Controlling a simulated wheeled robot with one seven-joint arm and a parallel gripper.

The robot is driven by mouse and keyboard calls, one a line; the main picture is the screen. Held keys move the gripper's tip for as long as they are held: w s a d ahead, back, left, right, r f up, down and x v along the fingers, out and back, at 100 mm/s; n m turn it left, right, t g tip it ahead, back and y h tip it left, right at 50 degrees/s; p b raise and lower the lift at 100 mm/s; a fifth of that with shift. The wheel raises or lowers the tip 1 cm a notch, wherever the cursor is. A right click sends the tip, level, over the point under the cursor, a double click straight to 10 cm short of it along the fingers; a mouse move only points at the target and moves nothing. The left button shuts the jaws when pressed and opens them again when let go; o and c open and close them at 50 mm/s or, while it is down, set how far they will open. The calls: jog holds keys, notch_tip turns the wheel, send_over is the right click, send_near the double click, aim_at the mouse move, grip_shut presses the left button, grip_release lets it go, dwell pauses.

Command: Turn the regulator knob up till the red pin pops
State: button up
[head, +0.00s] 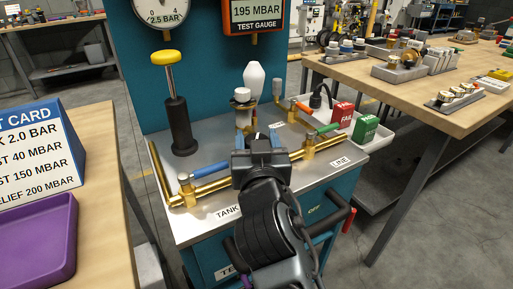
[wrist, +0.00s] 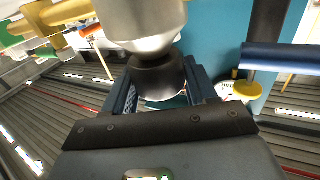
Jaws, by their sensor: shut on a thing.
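My gripper (head: 262,148) is over the middle of the steel-topped bench in the head view. In the wrist view its blue fingers (wrist: 158,88) are shut on a black knob (wrist: 157,72), which sits against a rounded silver body (wrist: 145,22). The knob is hidden behind my gripper in the head view. A white-capped brass fitting (head: 242,108) stands just behind my gripper. The digital test gauge (head: 256,12) reads 195 MBAR. I cannot make out the red pin in either view.
Brass pipes with a blue-handled valve (head: 205,171) lie to the left, near a black pump with a yellow handle (head: 179,120). A green-handled valve (head: 312,143) is to the right. A test card (head: 35,150) lists "RELIEF 200 MBAR". A white tray (head: 375,165) holds red and green blocks.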

jog(key=shift+s, duration=0.1)
jog(key=o, duration=1)
jog(key=shift+c, duration=0.2)
jog(key=s, duration=0.5)
jog(key=s+d, duration=0.1)
jog(key=s, duration=0.1)
jog(key=shift+s+d, duration=0.1)
jog(key=shift+s, duration=0.25)
